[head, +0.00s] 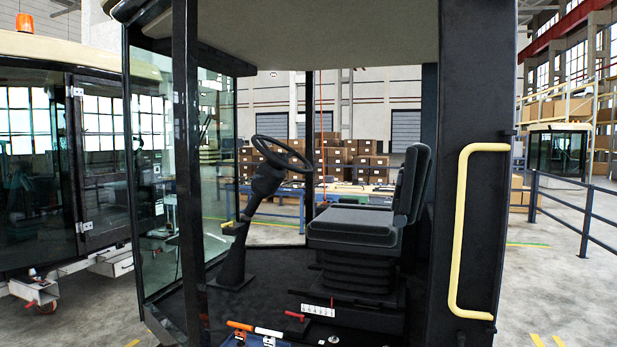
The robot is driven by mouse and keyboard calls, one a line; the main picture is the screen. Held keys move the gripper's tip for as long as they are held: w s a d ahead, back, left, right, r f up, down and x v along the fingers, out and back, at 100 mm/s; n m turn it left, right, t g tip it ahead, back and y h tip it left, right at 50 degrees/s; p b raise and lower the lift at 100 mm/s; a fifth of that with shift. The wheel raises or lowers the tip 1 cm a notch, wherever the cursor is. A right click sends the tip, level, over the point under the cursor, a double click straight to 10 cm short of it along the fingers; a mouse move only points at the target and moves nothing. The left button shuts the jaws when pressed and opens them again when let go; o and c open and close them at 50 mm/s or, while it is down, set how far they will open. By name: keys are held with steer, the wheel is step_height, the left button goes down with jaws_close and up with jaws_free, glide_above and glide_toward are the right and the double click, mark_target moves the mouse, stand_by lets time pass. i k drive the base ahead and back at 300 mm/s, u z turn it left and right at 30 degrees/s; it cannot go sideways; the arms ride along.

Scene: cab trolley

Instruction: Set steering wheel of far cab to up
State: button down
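A black steering wheel (270,157) shows inside the open cab (330,30) in front of me. It sits on a dark column (236,245) that rises from the cab floor and leans right toward the seat. The wheel is tilted and stands clear of the black seat (350,222). I cannot tell from this view alone whether this cab is the far one. Another glazed cab (38,150) stands at the left, and a small one (558,152) is far back at the right; no wheel can be made out in either. My gripper is not in view.
A dark post (187,170) stands left of the wheel. A wide pillar with a yellow handrail (463,230) is at the right. The doorway between them is open. A red lever (294,315) and orange and white pieces (240,326) are low in front.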

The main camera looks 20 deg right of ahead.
mark_target(269, 175)
steer(key=u, duration=0.1)
steer(key=i, duration=1)
steer(key=u, duration=0.35)
